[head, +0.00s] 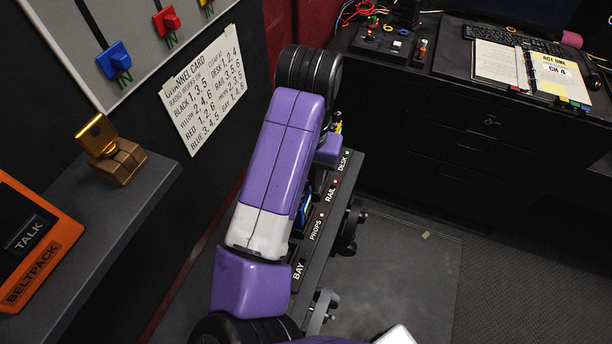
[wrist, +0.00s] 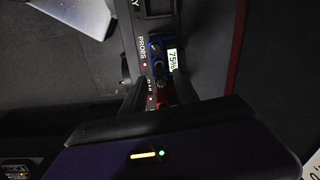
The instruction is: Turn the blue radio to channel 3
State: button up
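The blue radio (wrist: 154,44) stands in the rack beside the PROPS label in the wrist view, with dark knobs (wrist: 158,67) on its top and a lit display (wrist: 173,57) reading 75%. The channel number on its knob is too small to read. In the head view only a blue sliver of it (head: 305,214) shows past my arm. My gripper (wrist: 160,78) is open and empty, its two fingers apart over the rack just below the blue radio in the wrist view. A red thing (wrist: 162,96) shows between the fingers.
The rack (head: 318,238) carries the labels DESK, RAIL, PROPS and BAY. A channel card (head: 206,88) on the wall lists blue with 3, 4, 5. A shelf (head: 95,240) holds an orange beltpack (head: 42,245). A black desk (head: 460,140) stands behind; floor at right is clear.

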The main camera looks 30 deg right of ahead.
jog(key=shift+d+r, duration=0.1)
jog(key=shift+r, duration=3.75)
